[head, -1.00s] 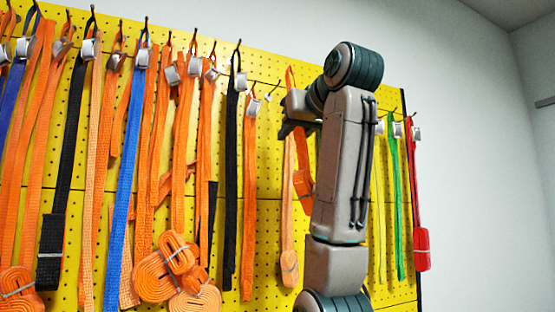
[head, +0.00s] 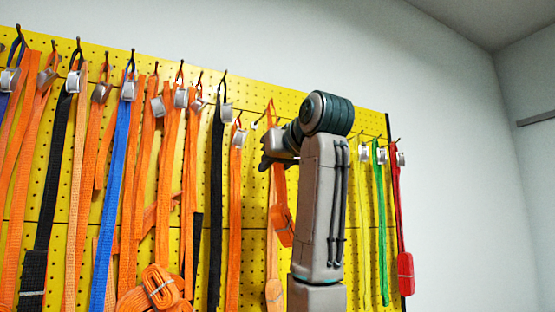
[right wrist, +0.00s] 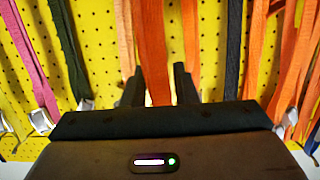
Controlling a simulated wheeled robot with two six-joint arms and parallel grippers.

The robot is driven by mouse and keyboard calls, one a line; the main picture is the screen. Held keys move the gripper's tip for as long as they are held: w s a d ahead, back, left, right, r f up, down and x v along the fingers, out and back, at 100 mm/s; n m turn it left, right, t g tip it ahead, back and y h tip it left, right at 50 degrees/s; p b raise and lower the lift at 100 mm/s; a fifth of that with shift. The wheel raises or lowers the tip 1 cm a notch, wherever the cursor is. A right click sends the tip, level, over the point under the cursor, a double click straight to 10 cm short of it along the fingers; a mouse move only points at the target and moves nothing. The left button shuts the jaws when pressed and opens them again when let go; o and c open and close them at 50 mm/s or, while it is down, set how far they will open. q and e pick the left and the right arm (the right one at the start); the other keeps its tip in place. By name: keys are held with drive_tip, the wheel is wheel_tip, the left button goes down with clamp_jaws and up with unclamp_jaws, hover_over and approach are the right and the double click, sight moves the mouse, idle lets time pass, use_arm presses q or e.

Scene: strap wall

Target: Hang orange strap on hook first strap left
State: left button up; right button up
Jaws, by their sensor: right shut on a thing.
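My right gripper (head: 266,160) is shut on an orange strap (head: 280,187), in front of the yellow pegboard. The strap's upper loop (head: 270,110) rises above the jaws, and its folded bundle (head: 281,226) hangs below. In the right wrist view the orange strap (right wrist: 152,45) runs between the two dark fingers (right wrist: 157,88). A small hook (head: 256,122) with no strap visible on it shows just left of the loop. I cannot tell the depth between loop and hook. My left gripper is not in view.
To the left, an orange strap (head: 235,190), a black strap (head: 216,200), a blue strap (head: 115,190) and several more hang close together. To the right hang yellow, green (head: 381,220) and red (head: 397,200) straps. A paler orange strap (head: 273,291) hangs below the gripper.

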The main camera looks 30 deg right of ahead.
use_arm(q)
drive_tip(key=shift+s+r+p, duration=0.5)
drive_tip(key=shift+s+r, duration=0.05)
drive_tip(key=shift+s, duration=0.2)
use_arm(e)
drive_tip(key=shift+f+x, duration=0.15)
drive_tip(key=shift+x, duration=1.3)
drive_tip(key=shift+f+x, duration=0.15)
drive_tip(key=shift+x, duration=1.35)
drive_tip(key=shift+s, duration=0.1)
drive_tip(key=o, duration=1.1)
